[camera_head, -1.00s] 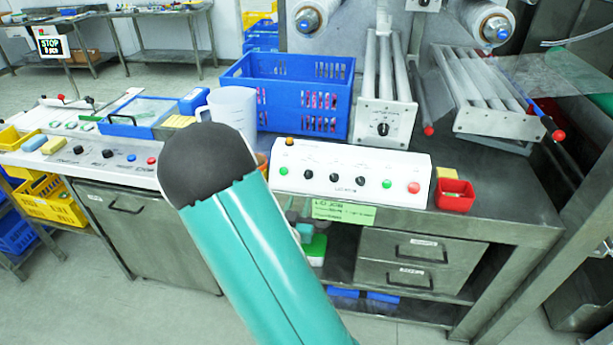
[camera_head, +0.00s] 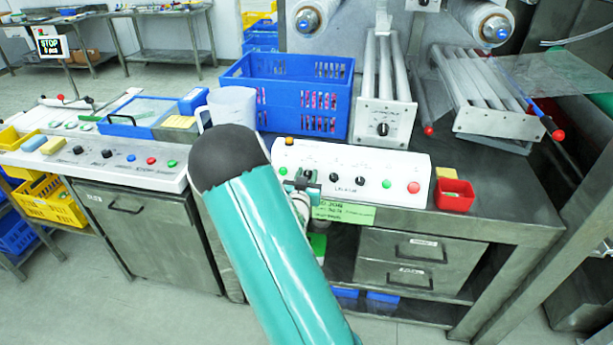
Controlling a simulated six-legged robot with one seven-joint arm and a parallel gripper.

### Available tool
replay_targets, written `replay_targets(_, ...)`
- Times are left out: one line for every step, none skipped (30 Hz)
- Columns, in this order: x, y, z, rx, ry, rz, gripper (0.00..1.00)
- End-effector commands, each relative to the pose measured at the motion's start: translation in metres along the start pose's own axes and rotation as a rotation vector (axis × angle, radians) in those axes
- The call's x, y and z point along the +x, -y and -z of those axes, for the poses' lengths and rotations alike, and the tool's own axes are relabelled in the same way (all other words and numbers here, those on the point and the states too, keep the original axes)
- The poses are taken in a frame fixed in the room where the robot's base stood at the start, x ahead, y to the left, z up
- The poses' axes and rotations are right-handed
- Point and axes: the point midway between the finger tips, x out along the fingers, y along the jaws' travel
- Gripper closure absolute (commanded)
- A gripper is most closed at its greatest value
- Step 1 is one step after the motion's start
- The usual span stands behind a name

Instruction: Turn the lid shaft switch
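The white control panel (camera_head: 405,169) stands on the front edge of the steel table. It carries a row of black rotary knobs, with two in plain view: one at the middle (camera_head: 335,177) and one to its right (camera_head: 360,181). Their small labels are too small to read, so I cannot tell which is the lid shaft switch.
Green buttons (camera_head: 386,184) and a red button (camera_head: 414,188) sit on the panel. A red bin (camera_head: 455,195) stands to its right. A blue crate (camera_head: 240,72) and a white jug (camera_head: 234,103) stand behind. A green label (camera_head: 345,212) hangs below the panel.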

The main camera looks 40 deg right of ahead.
Motion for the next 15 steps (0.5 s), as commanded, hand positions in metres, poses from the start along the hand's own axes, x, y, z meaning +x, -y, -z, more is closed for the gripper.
replay_targets(-0.0002,0.0001,-0.0001,0.000,0.000,0.000,0.68)
replay_targets(-0.0003,0.0001,-0.0001,0.000,0.000,0.000,0.68)
replay_targets(-0.0003,0.0001,-0.0001,0.000,0.000,0.000,0.74)
replay_targets(-0.0003,0.0001,-0.0001,0.000,0.000,0.000,0.80)
replay_targets(-0.0004,0.0001,-0.0001,0.000,0.000,0.000,0.86)
replay_targets(-0.0005,0.0001,-0.0001,0.000,0.000,0.000,0.94)
replay_targets(-0.0005,0.0001,-0.0002,0.000,0.000,0.000,1.00)
replay_targets(-0.0005,0.0001,-0.0002,0.000,0.001,0.000,1.00)
replay_targets(-0.0005,0.0001,-0.0003,0.000,0.001,0.000,1.00)
replay_targets(-0.0006,0.0001,-0.0003,0.000,0.001,0.000,1.00)
replay_targets(-0.0006,0.0001,-0.0003,0.000,0.001,0.000,1.00)
replay_targets(-0.0006,0.0001,-0.0004,0.000,0.001,0.000,1.00)
replay_targets(-0.0006,0.0001,-0.0004,0.001,0.001,-0.001,1.00)
replay_targets(-0.0006,0.0002,-0.0004,0.002,0.001,-0.001,1.00)
replay_targets(-0.0006,0.0002,-0.0004,0.004,0.001,-0.003,1.00)
